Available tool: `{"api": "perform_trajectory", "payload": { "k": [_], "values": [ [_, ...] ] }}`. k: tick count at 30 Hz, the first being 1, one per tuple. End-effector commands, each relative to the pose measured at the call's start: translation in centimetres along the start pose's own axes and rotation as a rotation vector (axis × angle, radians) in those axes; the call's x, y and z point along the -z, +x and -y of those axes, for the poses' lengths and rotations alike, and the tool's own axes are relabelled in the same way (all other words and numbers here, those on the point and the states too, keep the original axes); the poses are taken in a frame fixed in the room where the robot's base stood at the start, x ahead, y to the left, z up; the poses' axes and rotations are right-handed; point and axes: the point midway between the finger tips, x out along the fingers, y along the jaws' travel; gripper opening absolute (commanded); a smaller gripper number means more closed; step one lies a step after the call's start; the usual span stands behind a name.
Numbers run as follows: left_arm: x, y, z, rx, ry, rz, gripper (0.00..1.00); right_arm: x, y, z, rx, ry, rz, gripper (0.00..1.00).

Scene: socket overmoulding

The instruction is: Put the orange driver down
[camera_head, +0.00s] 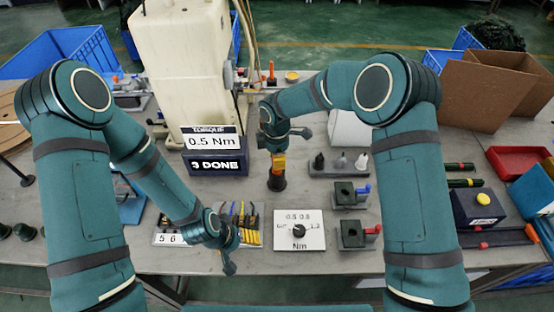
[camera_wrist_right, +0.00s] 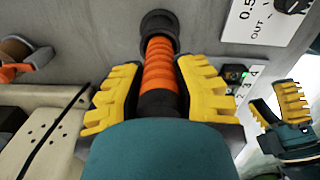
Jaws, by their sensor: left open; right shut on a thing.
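The orange driver (camera_wrist_right: 158,65) has a ribbed orange grip with black parts above and below it. In the head view my right gripper (camera_head: 278,160) is above this dark piece (camera_head: 277,182), and the driver is mostly hidden. My left gripper (camera_head: 228,256) is open and empty near the front edge, beside the numbered rack.
A torque dial plate (camera_head: 313,242) lies in front of the driver. A display box (camera_head: 215,162) stands left of it. Dark fixtures (camera_head: 352,234) and a bottle tray (camera_head: 340,170) are to the right.

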Motion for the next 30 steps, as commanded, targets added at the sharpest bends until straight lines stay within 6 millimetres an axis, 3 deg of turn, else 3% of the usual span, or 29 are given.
{"api": "perform_trajectory", "payload": {
  "k": [13,14,15,25,30],
  "values": [
    [-0.2,0.4,0.1,0.000,0.001,0.003,0.70,0.0,1.0,-0.1,-0.002,0.000,-0.001,0.00],
    [-0.1,0.3,0.1,0.000,0.001,0.003,0.70,0.0,1.0,0.0,-0.001,0.000,-0.001,0.41],
    [-0.1,0.3,0.1,0.000,0.001,0.003,0.70,0.0,1.0,0.0,-0.001,0.001,-0.001,0.54],
    [-0.1,0.2,0.1,0.000,0.001,0.002,0.70,0.0,0.8,0.0,-0.001,0.001,-0.001,0.54],
    [0.0,-0.1,0.0,0.000,0.000,-0.001,0.70,0.0,-0.8,-0.1,-0.003,0.001,-0.001,0.54]
  ]
}}
